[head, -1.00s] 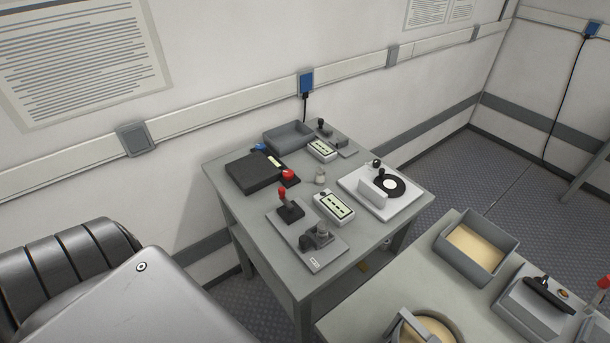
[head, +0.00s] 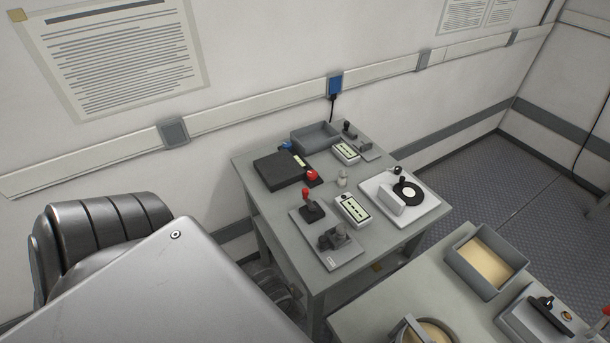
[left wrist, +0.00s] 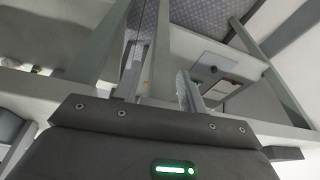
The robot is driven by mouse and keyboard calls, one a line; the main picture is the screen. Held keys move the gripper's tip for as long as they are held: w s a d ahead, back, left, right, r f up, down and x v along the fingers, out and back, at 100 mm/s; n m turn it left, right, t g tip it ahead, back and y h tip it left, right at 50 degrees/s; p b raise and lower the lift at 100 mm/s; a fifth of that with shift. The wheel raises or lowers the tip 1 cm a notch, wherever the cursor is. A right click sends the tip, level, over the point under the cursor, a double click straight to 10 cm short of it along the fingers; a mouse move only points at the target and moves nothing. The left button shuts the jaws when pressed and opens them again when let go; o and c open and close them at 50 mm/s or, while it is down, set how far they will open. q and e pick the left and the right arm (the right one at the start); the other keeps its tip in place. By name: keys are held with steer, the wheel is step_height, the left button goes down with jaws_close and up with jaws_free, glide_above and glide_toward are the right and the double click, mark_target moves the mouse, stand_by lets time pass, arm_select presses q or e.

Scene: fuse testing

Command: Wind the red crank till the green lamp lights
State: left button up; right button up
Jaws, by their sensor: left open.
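On the small grey table, a red-topped lever (head: 307,205) stands upright on a grey plate beside a dark clamp-like part (head: 334,238). A red knob (head: 313,174) sits at the corner of a black box (head: 280,170). Another red handle (head: 606,311) is cut off at the right edge. I cannot tell which of these red parts is the crank. I make out no lit green lamp on the equipment. My left gripper (left wrist: 160,92) shows in the left wrist view, its fingers apart and empty, with table legs and floor beyond. My right gripper is not in view.
A white unit with a black disc (head: 408,192) and a grey tray (head: 315,137) share the small table (head: 262,212). A nearer table (head: 375,310) carries a sand-coloured bin (head: 487,262) and a round container (head: 430,332). Patterned floor is open at right.

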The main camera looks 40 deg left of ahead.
arm_select(q)
steer(key=w+d+r+m+t, duration=0.1)
steer(key=w+r, duration=0.2)
steer(key=w, duration=0.1)
steer(key=w+d+r+m+t+h, duration=0.1)
steer(key=w+d+r+t, duration=0.1)
steer(key=w+r, duration=0.1)
steer(key=w+d+r+m+t, duration=0.1)
steer(key=w+r, duration=0.2)
steer(key=w, duration=0.2)
steer(key=shift+d+r+h, duration=0.2)
steer(key=shift+h, duration=0.1)
steer(key=w+d+r+m+t+h, duration=0.2)
steer(key=w+d+r+m, duration=0.1)
steer(key=w+d+r, duration=0.15)
step_height(320, 180, up, 6)
steer(key=g+y, duration=0.1)
steer(key=g, duration=0.5)
glide_above(305, 190)
steer(key=s+a, duration=0.2)
steer(key=s, duration=0.1)
steer(key=x, duration=0.3)
steer(key=p+x, duration=0.1)
steer(key=x, duration=0.2)
steer(key=p+x, duration=0.1)
steer(key=x, duration=0.3)
steer(key=shift+w+a+f, duration=0.15)
steer(key=shift+w+a, duration=0.1)
